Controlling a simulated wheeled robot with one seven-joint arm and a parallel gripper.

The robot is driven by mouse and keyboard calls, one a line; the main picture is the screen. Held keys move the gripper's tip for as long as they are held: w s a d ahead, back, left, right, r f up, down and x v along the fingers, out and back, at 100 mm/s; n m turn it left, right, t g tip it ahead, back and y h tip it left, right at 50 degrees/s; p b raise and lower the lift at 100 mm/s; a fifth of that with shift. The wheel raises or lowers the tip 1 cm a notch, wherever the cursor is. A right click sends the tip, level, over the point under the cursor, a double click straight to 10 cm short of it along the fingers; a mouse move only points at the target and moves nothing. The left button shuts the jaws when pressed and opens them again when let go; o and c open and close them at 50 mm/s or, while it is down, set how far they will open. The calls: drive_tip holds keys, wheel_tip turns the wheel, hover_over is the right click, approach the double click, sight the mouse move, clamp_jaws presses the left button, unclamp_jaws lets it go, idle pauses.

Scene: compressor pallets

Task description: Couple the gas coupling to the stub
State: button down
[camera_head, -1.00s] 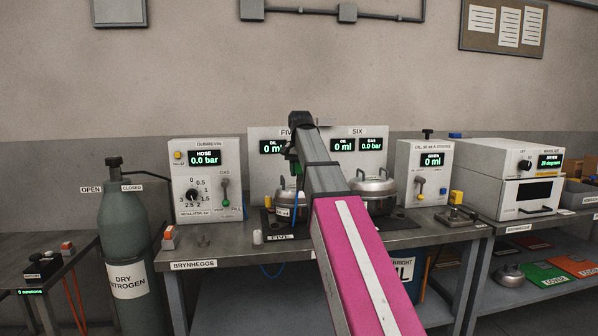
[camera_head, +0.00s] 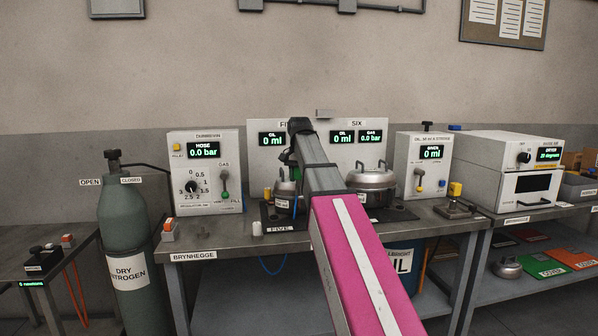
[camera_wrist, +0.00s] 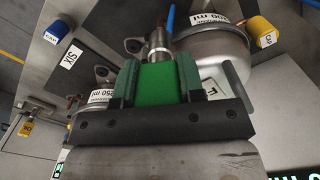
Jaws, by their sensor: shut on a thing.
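My gripper (camera_wrist: 157,82) is shut on a bright green block (camera_wrist: 160,86), which looks like the body of the gas coupling. A metal fitting (camera_wrist: 158,44) stands just beyond the block, with a blue hose-like piece (camera_wrist: 169,18) beyond that. I cannot tell whether the fitting is part of the coupling or the stub, or whether they touch. In the head view my gripper is low over compressor five (camera_head: 285,192), mostly hidden by my arm. Compressor five also shows in the wrist view (camera_wrist: 212,55), close beside the held block.
Compressor six (camera_head: 372,181) stands to the right. The panel (camera_head: 325,128) is close behind both. The hose panel (camera_head: 206,170) on the left reads 0.0 bar. A nitrogen cylinder (camera_head: 127,220) stands left of the bench. A yellow cap (camera_wrist: 262,28) and a blue cap (camera_wrist: 60,27) lie nearby.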

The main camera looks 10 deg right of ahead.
sight(299, 184)
drive_tip(key=shift+f, duration=0.45)
drive_tip(key=shift+f, duration=1.5)
idle(1.2)
drive_tip(key=c, duration=0.6)
unclamp_jaws()
drive_tip(key=shift+c, duration=0.2)
drive_tip(key=shift+w+r, duration=0.1)
wheel_tip(299, 184, up, 10)
drive_tip(key=shift+f, duration=0.2)
drive_tip(key=shift+r, duration=0.45)
drive_tip(key=shift+d, duration=0.1)
